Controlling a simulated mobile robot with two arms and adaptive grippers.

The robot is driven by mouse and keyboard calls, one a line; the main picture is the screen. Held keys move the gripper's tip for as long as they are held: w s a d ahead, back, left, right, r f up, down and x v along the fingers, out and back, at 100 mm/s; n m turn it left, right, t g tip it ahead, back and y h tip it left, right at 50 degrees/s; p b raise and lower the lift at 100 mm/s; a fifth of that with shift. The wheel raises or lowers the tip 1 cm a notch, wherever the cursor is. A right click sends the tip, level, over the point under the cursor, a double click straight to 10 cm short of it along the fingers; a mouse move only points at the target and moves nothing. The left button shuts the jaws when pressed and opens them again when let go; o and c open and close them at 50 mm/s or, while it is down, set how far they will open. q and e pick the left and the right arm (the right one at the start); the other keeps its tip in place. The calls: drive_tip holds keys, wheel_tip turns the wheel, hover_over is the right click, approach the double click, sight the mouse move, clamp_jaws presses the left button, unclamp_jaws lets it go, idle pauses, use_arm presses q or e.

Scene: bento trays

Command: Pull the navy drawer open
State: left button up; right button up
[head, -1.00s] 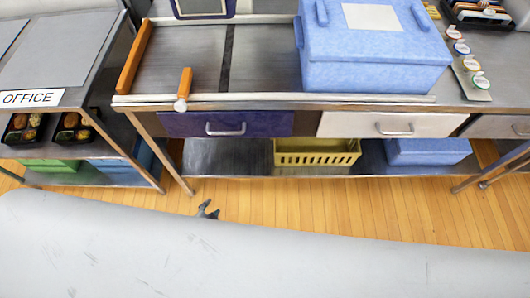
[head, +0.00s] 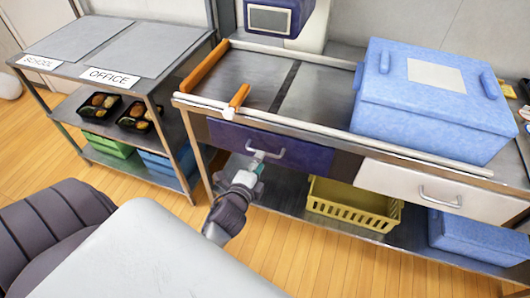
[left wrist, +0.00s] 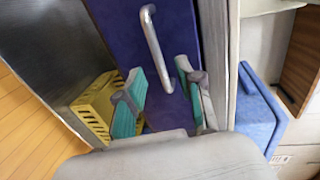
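The navy drawer (head: 300,152) sits under the left part of the steel counter, and its front looks flush with the frame. In the left wrist view, the navy front (left wrist: 178,20) fills the middle. The handle (left wrist: 152,38) stands out from it, with its near end between the two teal-padded fingers of my left gripper (left wrist: 163,76). The fingers are spread apart, with gaps beside the bar. My right gripper is not in view.
A white drawer (head: 432,190) is to the right. A yellow basket (head: 352,208) and a blue box (head: 470,238) are on the lower shelf. A large blue box (head: 430,105) stands on the counter. A labelled rack (head: 110,60) is at left.

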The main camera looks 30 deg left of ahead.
use_arm(q)
drive_tip(key=x, duration=0.5)
drive_tip(key=shift+f, duration=0.1)
clamp_jaws()
